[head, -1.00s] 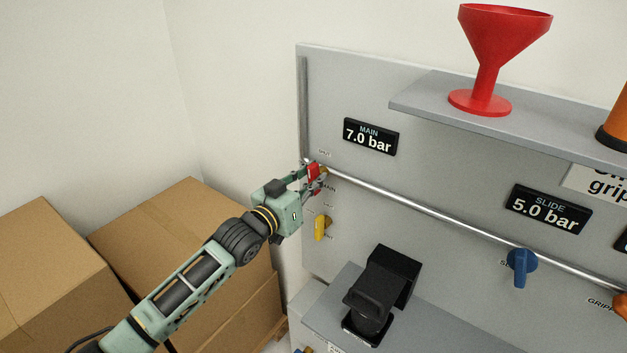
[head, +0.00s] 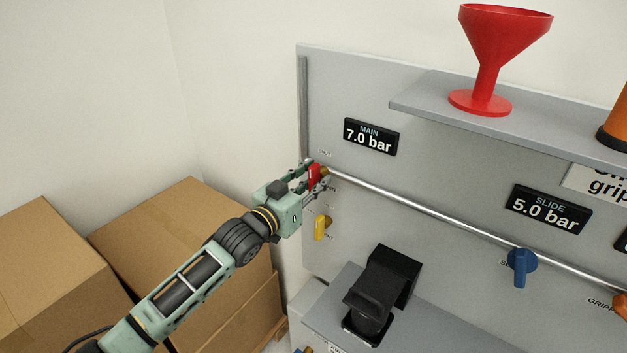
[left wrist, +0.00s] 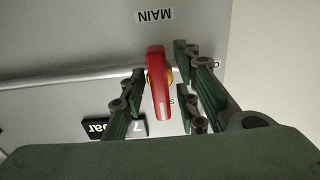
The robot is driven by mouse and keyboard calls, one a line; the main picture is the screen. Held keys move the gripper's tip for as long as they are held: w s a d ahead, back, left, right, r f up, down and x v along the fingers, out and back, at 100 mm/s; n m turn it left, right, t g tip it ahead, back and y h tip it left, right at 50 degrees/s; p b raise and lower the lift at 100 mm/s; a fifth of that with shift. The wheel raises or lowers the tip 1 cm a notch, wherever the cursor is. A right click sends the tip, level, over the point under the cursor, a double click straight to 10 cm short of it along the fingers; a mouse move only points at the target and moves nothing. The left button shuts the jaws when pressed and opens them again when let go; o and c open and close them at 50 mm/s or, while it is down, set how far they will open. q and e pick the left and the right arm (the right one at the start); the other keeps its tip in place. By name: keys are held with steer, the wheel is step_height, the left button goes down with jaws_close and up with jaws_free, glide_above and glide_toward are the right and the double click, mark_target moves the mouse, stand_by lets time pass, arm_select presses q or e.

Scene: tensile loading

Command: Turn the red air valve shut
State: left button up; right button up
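The red valve handle (head: 314,176) is on the pipe at the panel's left end, near the MAIN gauge (head: 370,137), which reads 7.0 bar. In the left wrist view the red handle (left wrist: 159,84) stands crosswise to the pipe, in front of a brass-coloured fitting. My left gripper (head: 311,177) is around the handle. In the left wrist view its fingers (left wrist: 163,90) are apart, one side on each side of the handle, with visible gaps, so it is open. My right gripper is not in view.
A yellow handle (head: 321,227) is just below the gripper. A metal pipe (head: 430,208) runs right to a blue handle (head: 522,266). A black device (head: 382,290) stands on a lower ledge. Cardboard boxes (head: 180,245) stand left, beneath my arm. A red funnel (head: 487,60) is on the shelf.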

arm_select(q)
steer(key=v, duration=1.2)
stand_by(0.4)
